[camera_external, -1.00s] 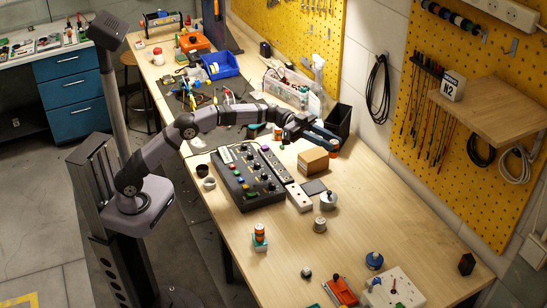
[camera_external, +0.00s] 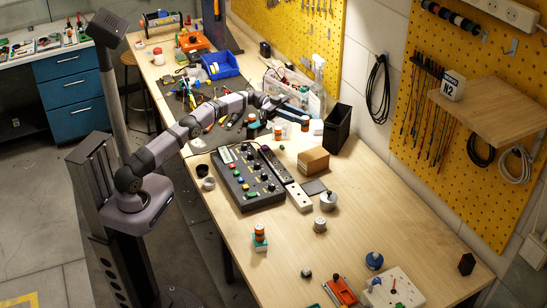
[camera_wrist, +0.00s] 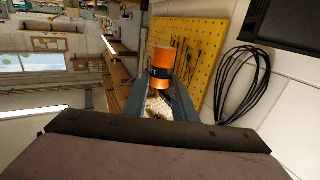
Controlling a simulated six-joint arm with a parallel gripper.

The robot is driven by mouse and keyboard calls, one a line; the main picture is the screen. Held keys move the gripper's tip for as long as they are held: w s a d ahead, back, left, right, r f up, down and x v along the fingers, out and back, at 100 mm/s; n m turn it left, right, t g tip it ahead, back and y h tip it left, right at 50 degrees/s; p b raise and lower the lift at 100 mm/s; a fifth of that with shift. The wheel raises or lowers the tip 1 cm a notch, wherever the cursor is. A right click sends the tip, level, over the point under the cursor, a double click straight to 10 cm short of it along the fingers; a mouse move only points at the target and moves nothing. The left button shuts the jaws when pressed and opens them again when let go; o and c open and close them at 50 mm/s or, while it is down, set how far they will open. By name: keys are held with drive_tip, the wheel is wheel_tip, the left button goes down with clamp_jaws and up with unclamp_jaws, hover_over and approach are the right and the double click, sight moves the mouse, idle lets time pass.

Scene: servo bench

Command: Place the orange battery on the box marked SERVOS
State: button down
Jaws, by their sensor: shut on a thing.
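The orange battery, an orange cylinder with a dark band (camera_wrist: 160,68), is held between the two fingers of my gripper (camera_wrist: 157,90) in the wrist view. In the external view my gripper (camera_external: 302,113) is over the far middle of the bench, with the orange battery (camera_external: 305,123) hanging at its tips. A brown cardboard box (camera_external: 313,161) sits on the bench, nearer the camera than my gripper and apart from it. I cannot read any SERVOS marking on it.
A black open bin (camera_external: 338,128) stands right of my gripper by the wall. A clear tub (camera_external: 290,88) is behind it. Another orange cylinder (camera_external: 278,132) is close to its left. A button panel (camera_external: 248,177) lies left of the box. Bare bench (camera_external: 375,205) is at the front right.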

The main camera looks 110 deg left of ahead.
wheel_tip(320, 180, down, 10)
drive_tip(key=p, duration=0.1)
drive_tip(key=shift+r, duration=0.2)
idle(0.5)
drive_tip(key=shift+f, duration=0.15)
drive_tip(key=c, duration=1.4)
unclamp_jaws()
drive_tip(key=shift+f, duration=0.1)
drive_tip(key=shift+c, duration=0.2)
drive_tip(key=b+v, duration=0.2)
drive_tip(key=v, duration=1)
drive_tip(key=shift+r+b, duration=0.3)
drive_tip(key=shift+b, duration=0.1)
